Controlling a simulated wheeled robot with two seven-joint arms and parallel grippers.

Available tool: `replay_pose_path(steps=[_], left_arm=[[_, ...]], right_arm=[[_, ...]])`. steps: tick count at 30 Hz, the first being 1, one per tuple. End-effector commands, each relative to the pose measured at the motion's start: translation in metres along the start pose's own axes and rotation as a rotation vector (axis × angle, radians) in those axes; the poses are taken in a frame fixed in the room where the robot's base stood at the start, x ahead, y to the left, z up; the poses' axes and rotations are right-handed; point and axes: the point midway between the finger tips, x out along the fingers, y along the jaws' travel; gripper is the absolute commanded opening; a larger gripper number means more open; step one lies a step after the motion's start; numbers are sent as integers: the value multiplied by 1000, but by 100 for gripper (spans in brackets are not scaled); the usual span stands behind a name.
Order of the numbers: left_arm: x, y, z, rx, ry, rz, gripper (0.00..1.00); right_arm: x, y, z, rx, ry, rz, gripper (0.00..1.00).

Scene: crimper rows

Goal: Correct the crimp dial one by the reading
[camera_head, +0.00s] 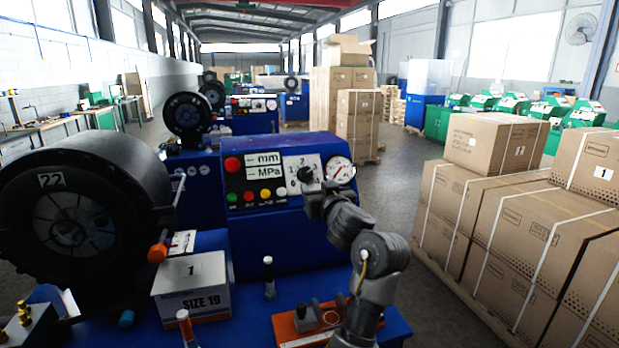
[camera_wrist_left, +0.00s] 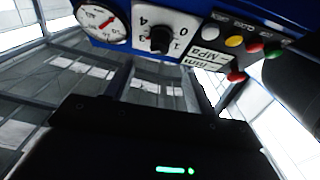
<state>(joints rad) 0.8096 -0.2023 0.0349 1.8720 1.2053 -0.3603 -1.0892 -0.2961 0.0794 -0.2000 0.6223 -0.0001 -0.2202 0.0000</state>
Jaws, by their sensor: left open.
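The crimp dial (camera_head: 305,173), a black knob on a white numbered plate, is on the front of the blue machine (camera_head: 285,225). It also shows upside down in the left wrist view (camera_wrist_left: 160,38). I cannot tell which mark its pointer meets. The round white gauge (camera_head: 341,172) with a red needle is just right of the dial; in the left wrist view (camera_wrist_left: 103,19) the needle shows, but the scale is too small to read. My left gripper (camera_head: 314,196) is open in front of the dial's lower edge, close to the knob; contact is not visible. My right gripper is out of view.
Coloured buttons (camera_head: 250,196) and mm and MPa labels (camera_head: 263,163) sit left of the dial. A box marked SIZE 19 (camera_head: 192,287) and an orange-red tray (camera_head: 300,327) are on the blue bench. A large black drum marked 22 (camera_head: 70,215) stands left; stacked cartons (camera_head: 500,210) stand right.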

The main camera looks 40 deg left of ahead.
Motion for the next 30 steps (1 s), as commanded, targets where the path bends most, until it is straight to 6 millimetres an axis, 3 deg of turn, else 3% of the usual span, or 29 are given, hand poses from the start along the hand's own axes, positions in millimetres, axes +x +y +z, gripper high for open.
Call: replay_pose_path(steps=[15, 21, 30], left_arm=[[86, 1, -2, 4, 0, 0, 56], [100, 1, 0, 1, -2, 2, 56], [101, 1, 0, 0, -1, 2, 53]], right_arm=[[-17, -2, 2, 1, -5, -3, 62], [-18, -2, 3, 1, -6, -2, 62], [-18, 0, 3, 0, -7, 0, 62]])
